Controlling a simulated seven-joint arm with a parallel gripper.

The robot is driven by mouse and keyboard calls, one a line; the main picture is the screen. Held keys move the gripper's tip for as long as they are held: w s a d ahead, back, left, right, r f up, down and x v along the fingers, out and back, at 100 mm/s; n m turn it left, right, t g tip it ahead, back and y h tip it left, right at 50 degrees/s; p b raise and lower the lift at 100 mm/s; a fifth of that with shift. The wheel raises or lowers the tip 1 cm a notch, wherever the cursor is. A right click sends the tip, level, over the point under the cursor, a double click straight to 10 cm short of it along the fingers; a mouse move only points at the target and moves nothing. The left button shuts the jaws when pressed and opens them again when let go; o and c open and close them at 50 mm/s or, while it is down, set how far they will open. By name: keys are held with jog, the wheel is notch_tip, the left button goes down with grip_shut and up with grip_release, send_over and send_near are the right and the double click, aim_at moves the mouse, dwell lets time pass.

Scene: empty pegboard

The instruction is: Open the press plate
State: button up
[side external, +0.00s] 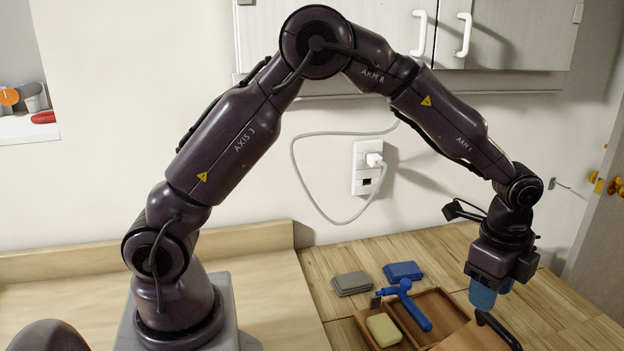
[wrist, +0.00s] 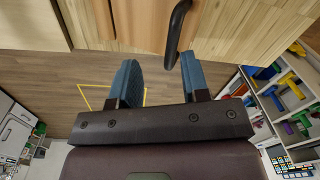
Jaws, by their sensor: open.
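A wooden panel (side external: 466,338), which looks like the press plate, lies at the bottom edge of the side view, partly cut off. A black curved handle (side external: 498,331) shows at its right; in the wrist view, a black handle (wrist: 177,28) stands out from a wooden surface (wrist: 141,22). My gripper (side external: 485,294) points down above the handle in the side view. In the wrist view my gripper (wrist: 158,62) has its two blue fingers apart, with nothing held. The handle's lower end appears between the fingertips, closer to the right finger; I cannot tell whether they touch.
A wooden tray (side external: 430,301) left of my gripper holds a yellow sponge (side external: 383,329) and a blue hammer-like tool (side external: 407,303). Grey pads (side external: 351,283) and blue pads (side external: 402,271) lie behind it. The wooden counter right of my gripper (side external: 563,312) is clear.

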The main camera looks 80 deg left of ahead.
jog(key=s+a+r+n+t, duration=0.1)
jog(key=s+a+r+n, duration=0.2)
jog(key=s, duration=0.5)
jog(key=s+a+r+n+t, duration=0.2)
jog(key=s+a+r+n, duration=0.1)
jog(key=s+r+n, duration=0.3)
jog(key=s+a+r+n+t, duration=0.2)
jog(key=s+r+n, duration=0.3)
jog(key=s, duration=0.6)
jog(key=shift+a+r, duration=0.75)
jog(key=shift+r, duration=0.35)
